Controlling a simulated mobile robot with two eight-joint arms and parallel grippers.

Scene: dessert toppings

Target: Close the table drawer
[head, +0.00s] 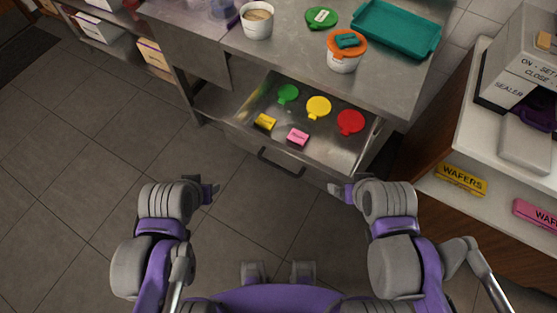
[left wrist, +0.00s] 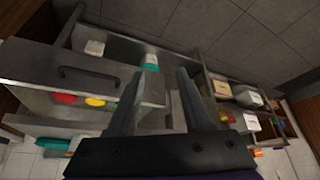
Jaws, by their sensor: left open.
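The metal table drawer (head: 347,157) is pulled out from under the steel table (head: 285,52), its dark bar handle (head: 281,163) on the front. Inside lie a green lid (head: 288,94), a yellow lid (head: 318,107), a red lid (head: 351,122), a small yellow box (head: 265,122) and a small pink box (head: 298,138). My left gripper (head: 212,192) is open and empty, in front of the drawer and left of the handle, apart from it. Its spread fingers (left wrist: 158,82) show in the left wrist view. My right gripper (head: 338,189) is right of the handle, apart from the drawer; its jaws are unclear.
On the table stand a white tub (head: 257,22), a tub with an orange lid (head: 346,56), a green lid (head: 321,17) and a teal tray (head: 397,27). A wooden counter with wafer boxes (head: 461,179) is close on the right. The floor (head: 75,160) at left is clear.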

